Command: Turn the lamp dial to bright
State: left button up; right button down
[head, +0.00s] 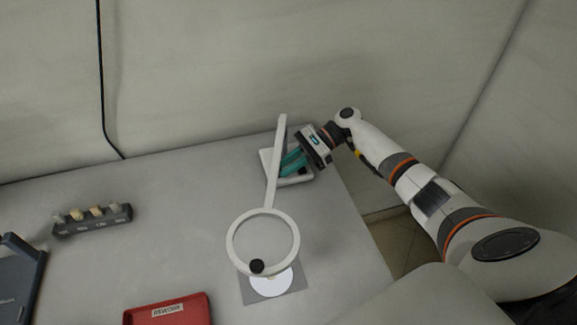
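A white lamp stands at the back right of the table, with a ring head (235,259), a slim upright arm (274,170) and a square base (308,180). My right gripper (290,163) reaches in from the right, its teal fingers low over the lamp base, just right of the arm. The fingers overlap in this view, so I cannot tell whether they are open or hold anything. I cannot make out the dial; the fingers cover part of the base. A small black round piece (257,266) shows at the ring's front edge. My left gripper is out of view.
A grey square (257,294) with a white disc (272,282) lies below the ring. A red labelled tray (190,314) is at the front. A dark rack (92,224) holding several pale pieces and a dark blue-grey stand (20,280) are at left. The table between is clear.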

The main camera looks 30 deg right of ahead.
jog(key=c, duration=1.3)
grip_release()
jog(key=shift+o, duration=0.2)
jog(key=b+v, duration=0.2)
jog(key=v, duration=1)
